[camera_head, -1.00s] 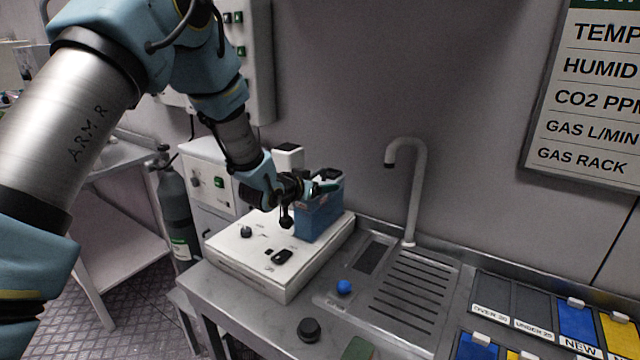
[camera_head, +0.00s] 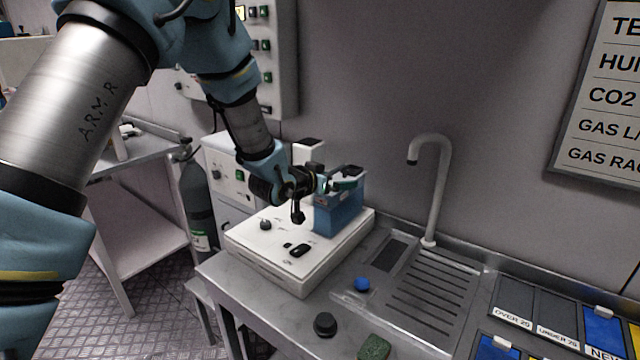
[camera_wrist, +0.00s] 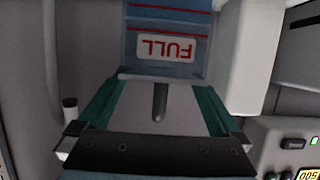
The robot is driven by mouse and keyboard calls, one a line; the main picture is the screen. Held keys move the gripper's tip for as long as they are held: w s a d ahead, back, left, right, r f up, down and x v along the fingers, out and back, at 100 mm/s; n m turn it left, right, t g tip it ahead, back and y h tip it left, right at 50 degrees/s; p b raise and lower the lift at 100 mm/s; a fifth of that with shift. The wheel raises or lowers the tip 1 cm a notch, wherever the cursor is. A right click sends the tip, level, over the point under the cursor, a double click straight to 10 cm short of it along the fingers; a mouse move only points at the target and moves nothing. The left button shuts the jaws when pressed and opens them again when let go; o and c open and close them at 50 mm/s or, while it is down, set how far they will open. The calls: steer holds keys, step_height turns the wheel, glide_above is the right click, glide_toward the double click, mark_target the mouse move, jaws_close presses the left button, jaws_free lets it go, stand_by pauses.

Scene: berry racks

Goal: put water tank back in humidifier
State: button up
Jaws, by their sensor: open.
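The blue water tank (camera_head: 338,215) stands upright on the white humidifier base (camera_head: 262,262), at its back right corner. In the wrist view the tank (camera_wrist: 168,70) shows a FULL label and red lines. My gripper (camera_head: 340,184) is at the tank's upper part, and its green-edged jaws (camera_wrist: 160,105) lie apart just in front of the tank in the wrist view. The gripper is open. I cannot tell whether the jaws touch the tank. Part of the tank's top and left side is hidden behind my gripper.
A steel sink drainer (camera_head: 432,300) and tap (camera_head: 436,185) are right of the humidifier. A blue knob (camera_head: 362,284), a black knob (camera_head: 325,323) and a green sponge (camera_head: 374,348) are on the front counter. A gas cylinder (camera_head: 196,205) stands left. Labelled bins (camera_head: 558,310) are at right.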

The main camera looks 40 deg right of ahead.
steer(key=b+v, duration=0.2)
steer(key=v, duration=0.7)
steer(key=shift+a, duration=0.1)
steer(key=w+a+f+n+t+y, duration=0.15)
steer(key=w+a+n+y, duration=0.35)
steer(key=a, duration=0.7)
steer(key=w+a+f+n+t+y, duration=0.1)
steer(key=w+a+t+y, duration=0.15)
steer(key=w+a, duration=0.7)
steer(key=s+a+n+g+y, duration=0.2)
steer(key=s+a, duration=0.2)
steer(key=a, duration=0.5)
steer(key=s+a+f+n+g+y, duration=0.1)
steer(key=s+a+n+g+y, duration=0.1)
steer(key=s+a, duration=0.3)
steer(key=s+a+n+g+y, duration=0.2)
steer(key=s+a, duration=0.3)
steer(key=a, duration=0.7)
steer(key=shift+a+f+n, duration=0.3)
steer(key=shift+f+n, duration=0.1)
steer(key=shift+n, duration=0.5)
